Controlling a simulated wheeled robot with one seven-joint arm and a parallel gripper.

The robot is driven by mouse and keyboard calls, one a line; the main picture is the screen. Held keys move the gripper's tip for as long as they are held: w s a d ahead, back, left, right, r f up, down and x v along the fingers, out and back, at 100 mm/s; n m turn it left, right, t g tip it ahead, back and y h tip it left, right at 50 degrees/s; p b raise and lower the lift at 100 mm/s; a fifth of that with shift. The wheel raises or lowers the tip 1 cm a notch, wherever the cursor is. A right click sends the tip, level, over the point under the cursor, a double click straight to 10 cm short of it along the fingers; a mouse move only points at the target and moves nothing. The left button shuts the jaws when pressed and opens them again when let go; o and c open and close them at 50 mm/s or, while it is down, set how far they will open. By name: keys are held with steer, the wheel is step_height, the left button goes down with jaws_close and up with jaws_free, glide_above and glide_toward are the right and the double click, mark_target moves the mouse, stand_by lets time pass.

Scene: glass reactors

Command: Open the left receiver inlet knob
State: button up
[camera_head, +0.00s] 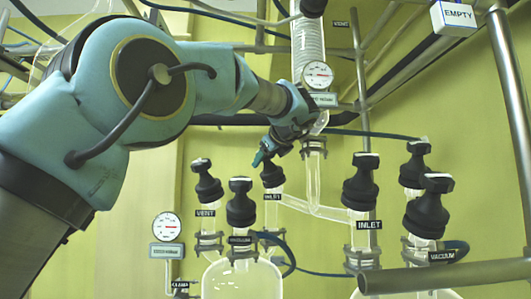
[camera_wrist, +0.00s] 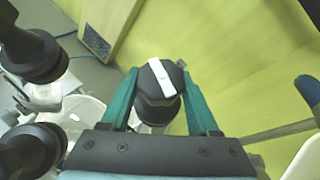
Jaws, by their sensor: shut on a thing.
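The left receiver inlet knob (camera_head: 272,174) is a black knob on a glass neck, behind an INLET label in the head view. In the wrist view the knob (camera_wrist: 152,97) sits between my two teal fingers, its white bar running nearly upright and slightly tilted. My gripper (camera_head: 262,159) comes down on the knob from above and is shut on it; it also shows in the wrist view (camera_wrist: 158,84). The left receiver (camera_head: 240,280) is the clear glass vessel below. The arm partly hides the knob's top in the head view.
Close by stand the left vent knob (camera_head: 206,186) and another black knob (camera_head: 240,203). To the right are the right inlet knob (camera_head: 361,185) and right vacuum knob (camera_head: 428,212). A gauge (camera_head: 317,75) and glass column hang near my wrist. Metal rails cross the right side.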

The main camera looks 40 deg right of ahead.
stand_by(0.3)
steer(key=o, duration=1.4)
steer(key=b+v, duration=0.2)
steer(key=v, duration=0.8)
steer(key=shift+s+a+r+b, duration=0.1)
steer(key=shift+s+a+b, duration=0.05)
steer(key=shift+s+b, duration=0.25)
